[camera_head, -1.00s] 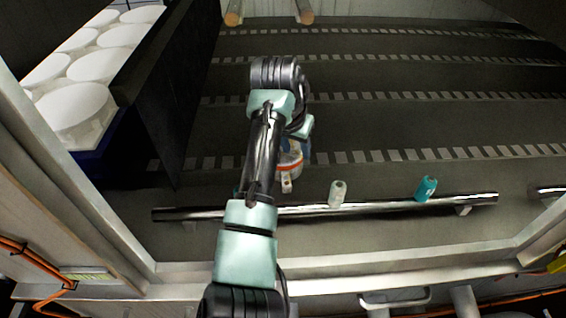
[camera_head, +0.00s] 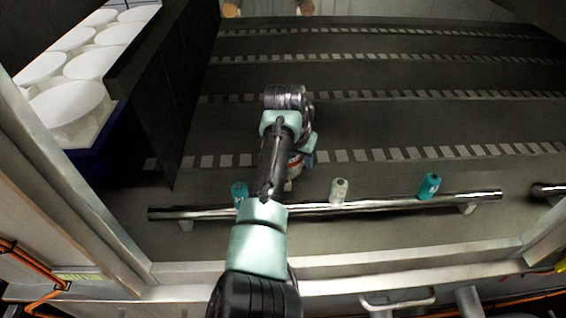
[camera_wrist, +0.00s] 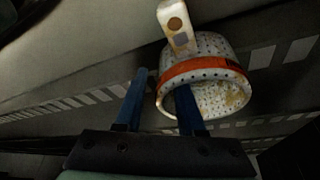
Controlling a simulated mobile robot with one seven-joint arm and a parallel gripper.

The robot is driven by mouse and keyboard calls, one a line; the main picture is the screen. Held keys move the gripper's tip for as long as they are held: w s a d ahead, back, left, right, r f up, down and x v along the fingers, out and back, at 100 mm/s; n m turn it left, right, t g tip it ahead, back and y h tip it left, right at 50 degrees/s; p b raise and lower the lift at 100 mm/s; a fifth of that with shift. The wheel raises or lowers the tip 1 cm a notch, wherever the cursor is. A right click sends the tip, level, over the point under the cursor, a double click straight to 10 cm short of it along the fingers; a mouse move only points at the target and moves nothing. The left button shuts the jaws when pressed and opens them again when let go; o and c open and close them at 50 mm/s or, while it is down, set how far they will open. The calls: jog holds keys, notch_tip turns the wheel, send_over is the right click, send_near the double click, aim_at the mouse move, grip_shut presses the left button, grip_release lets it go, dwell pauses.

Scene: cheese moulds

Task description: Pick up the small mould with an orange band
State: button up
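The small mould (camera_wrist: 211,71) is white with dark holes, an orange band and a pale tab (camera_wrist: 177,27) with round and square marks. In the wrist view it is close ahead of my gripper (camera_wrist: 162,82). The two blue fingers are apart. The right finger overlaps the mould's opening and looks inside it; the left finger is outside, left of the wall. A gap shows between the left finger and the mould, so no firm hold is visible. In the head view my arm hides most of the mould (camera_head: 296,164).
A metal rail (camera_head: 390,204) runs in front, with a pale bottle (camera_head: 339,190) and teal bottles (camera_head: 429,186) (camera_head: 239,191) by it. The striped dark floor is clear to the right.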

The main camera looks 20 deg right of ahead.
grip_shut()
dwell(1.2)
